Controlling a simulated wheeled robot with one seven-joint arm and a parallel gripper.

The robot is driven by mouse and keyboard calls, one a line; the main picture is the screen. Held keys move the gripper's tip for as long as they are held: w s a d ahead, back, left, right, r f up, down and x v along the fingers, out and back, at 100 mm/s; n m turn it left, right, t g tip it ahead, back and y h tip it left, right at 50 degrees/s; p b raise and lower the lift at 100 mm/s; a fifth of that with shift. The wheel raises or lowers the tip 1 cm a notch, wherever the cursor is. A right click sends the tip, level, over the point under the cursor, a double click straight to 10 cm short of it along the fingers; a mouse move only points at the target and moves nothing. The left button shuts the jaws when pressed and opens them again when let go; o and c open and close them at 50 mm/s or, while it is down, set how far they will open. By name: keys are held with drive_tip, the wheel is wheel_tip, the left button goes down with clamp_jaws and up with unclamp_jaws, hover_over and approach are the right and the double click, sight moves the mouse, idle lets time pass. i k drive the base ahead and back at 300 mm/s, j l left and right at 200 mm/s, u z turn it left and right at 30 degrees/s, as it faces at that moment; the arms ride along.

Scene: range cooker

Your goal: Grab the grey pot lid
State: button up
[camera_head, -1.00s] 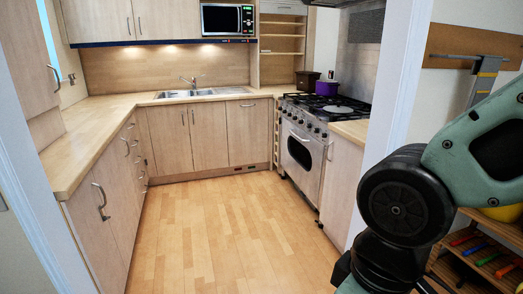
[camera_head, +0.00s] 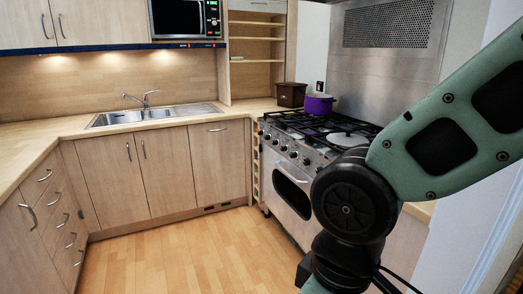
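A grey pot lid (camera_head: 347,139) lies flat on the near right part of the black hob grates of the range cooker (camera_head: 290,197). My arm's dark joint stands just below and in front of it in the picture and hides part of the cooker front. A purple pot (camera_head: 318,104) stands at the back of the hob. My gripper is outside the head view; only the green and black links of my arm show on the right.
A dark brown box-like pot (camera_head: 291,95) stands left of the purple pot. A sink (camera_head: 146,115) is set in the counter at the back. Wooden cabinets line the left and back. The wood floor (camera_head: 180,262) ahead is clear. A white wall edge (camera_head: 455,215) is close on the right.

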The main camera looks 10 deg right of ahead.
sight(346, 139)
drive_tip(key=i+z, duration=0.15)
drive_tip(key=i, duration=0.3)
drive_tip(key=i+j+z, duration=0.15)
drive_tip(key=i, duration=0.25)
drive_tip(key=i+j+z, duration=0.15)
drive_tip(key=i, duration=0.3)
drive_tip(key=i+j+z, duration=0.2)
drive_tip(key=i, duration=0.25)
drive_tip(key=i+j+z, duration=0.3)
drive_tip(key=z, duration=0.15)
drive_tip(key=i+j+z, duration=0.75)
drive_tip(key=j+z, duration=0.15)
drive_tip(key=j, duration=0.15)
